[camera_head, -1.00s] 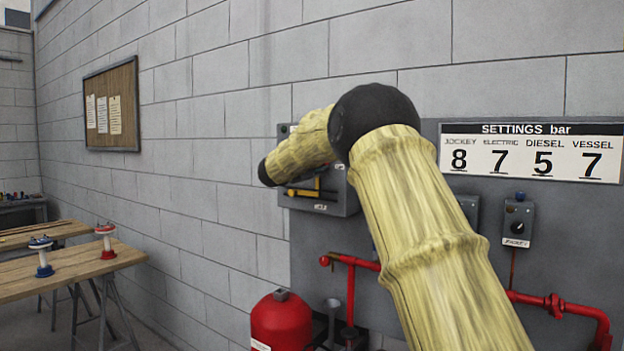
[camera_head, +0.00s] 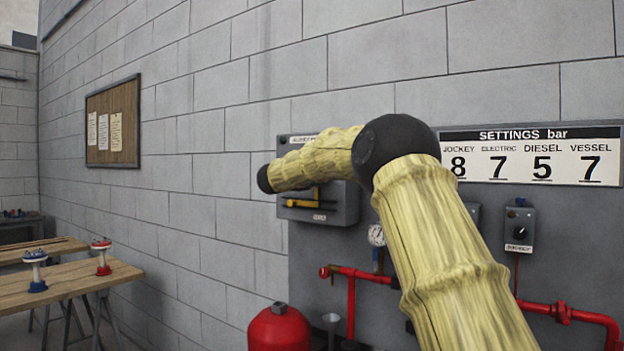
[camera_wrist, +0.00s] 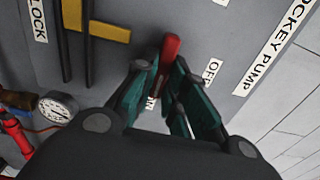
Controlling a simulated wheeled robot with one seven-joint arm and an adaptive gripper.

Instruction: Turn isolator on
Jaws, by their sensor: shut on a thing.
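The isolator is a grey box (camera_head: 345,212) on the wall panel, partly hidden by my arm in the head view. Its face (camera_wrist: 215,35) fills much of the wrist view, with a "JOCKEY PUMP" label (camera_wrist: 273,47) along one edge. A red handle (camera_wrist: 171,47) stands out from that face. My gripper (camera_wrist: 163,67) has its teal fingers on either side of the handle and is shut on it. An "OFF" label (camera_wrist: 211,72) lies just right of the fingers. Another small label (camera_wrist: 151,102) between the fingers is mostly covered. The head view hides my gripper.
A yellow bar (camera_wrist: 107,33) and dark rods lie beside the handle, near a "LOCK" label (camera_wrist: 37,20). A gauge (camera_head: 376,235) and red pipes (camera_head: 350,273) are below the box. A red tank (camera_head: 279,328) stands lower left. A wooden table (camera_head: 75,285) is farther left.

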